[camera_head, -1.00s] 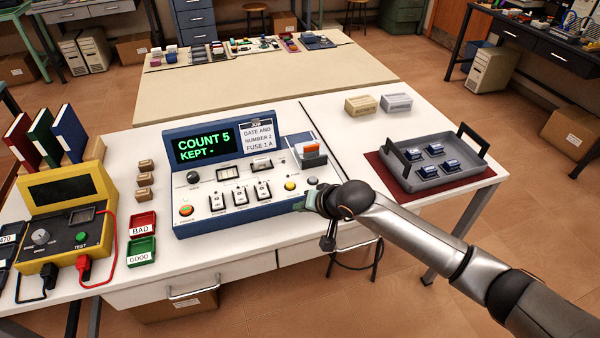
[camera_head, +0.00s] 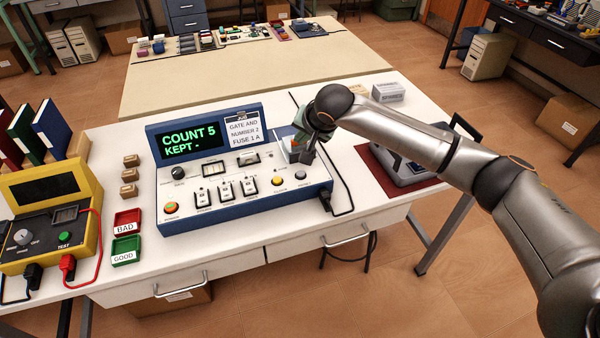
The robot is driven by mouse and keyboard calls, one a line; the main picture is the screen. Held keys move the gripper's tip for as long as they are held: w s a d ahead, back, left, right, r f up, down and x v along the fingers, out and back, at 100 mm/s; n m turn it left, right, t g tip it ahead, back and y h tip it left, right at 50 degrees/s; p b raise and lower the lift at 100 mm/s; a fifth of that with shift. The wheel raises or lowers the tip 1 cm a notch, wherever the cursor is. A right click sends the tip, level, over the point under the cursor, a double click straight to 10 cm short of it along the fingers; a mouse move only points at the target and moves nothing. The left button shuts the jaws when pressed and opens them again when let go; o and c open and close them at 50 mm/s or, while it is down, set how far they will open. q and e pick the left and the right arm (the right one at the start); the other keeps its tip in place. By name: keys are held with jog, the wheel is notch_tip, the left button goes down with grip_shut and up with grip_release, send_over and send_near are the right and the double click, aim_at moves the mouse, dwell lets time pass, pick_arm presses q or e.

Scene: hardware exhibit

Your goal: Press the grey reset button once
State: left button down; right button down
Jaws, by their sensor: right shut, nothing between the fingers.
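The blue-and-white console (camera_head: 240,215) stands on the white bench, its green display reading "COUNT 5 KEPT -". A small round grey button (camera_head: 301,175) is at the right end of its front row, right of a yellow button (camera_head: 277,181). I cannot read the label under the grey button. My right gripper (camera_head: 298,158) is shut and empty. It is over the right part of the console, behind the grey button in the picture. The gripper and wrist hide the upper right corner of the console. My left gripper is out of view.
An orange-red button (camera_head: 171,207) and several switches are on the console. A yellow tester (camera_head: 42,215), red tray (camera_head: 127,218) and green tray (camera_head: 126,255) stand left. A black cable leaves the console's right side.

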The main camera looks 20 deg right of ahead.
jog(key=b, duration=0.9)
send_over(301, 175)
jog(key=shift+f, duration=3.45)
jog(key=shift+s+f+p, duration=0.1)
jog(key=shift+f+p, duration=0.25)
jog(key=shift+f, duration=0.55)
jog(key=shift+f, duration=0.15)
